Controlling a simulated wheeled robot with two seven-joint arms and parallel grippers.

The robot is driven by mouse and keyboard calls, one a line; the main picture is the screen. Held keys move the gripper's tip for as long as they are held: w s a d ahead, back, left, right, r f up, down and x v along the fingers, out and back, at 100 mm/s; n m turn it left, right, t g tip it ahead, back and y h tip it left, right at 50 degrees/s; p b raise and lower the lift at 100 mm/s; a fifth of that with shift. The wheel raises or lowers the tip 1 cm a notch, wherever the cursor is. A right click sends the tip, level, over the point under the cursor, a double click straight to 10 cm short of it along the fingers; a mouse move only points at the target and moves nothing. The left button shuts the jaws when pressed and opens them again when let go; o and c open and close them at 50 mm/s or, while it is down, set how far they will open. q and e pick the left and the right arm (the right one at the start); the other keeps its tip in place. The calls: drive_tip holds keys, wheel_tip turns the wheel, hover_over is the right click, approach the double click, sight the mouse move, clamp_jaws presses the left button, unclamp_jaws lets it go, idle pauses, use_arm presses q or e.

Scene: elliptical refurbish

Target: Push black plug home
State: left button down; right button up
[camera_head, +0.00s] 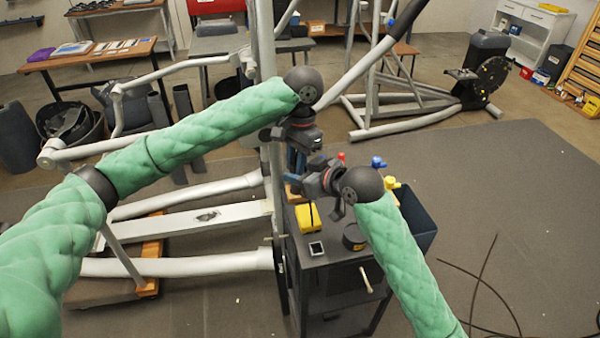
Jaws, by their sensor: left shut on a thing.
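My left gripper (297,163) points down beside the grey upright post (268,110) of the elliptical frame, above the black cart (345,260). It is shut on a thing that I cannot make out. My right gripper (308,182) reaches in from the lower right and points left, just below the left gripper. Its fingertips are small and dark, so I cannot tell whether it is open. I cannot pick out the black plug; the grippers cover the area between them.
On the cart lie a yellow tool (307,217), a small device with a pale screen (316,248) and a black roll (353,237). A dark blue bin (418,220) adjoins the cart's right side. Black cable (485,290) lies on the open mat at right.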

drive_tip(key=c, duration=0.7)
use_arm(q)
drive_tip(key=c, duration=1.2)
unclamp_jaws()
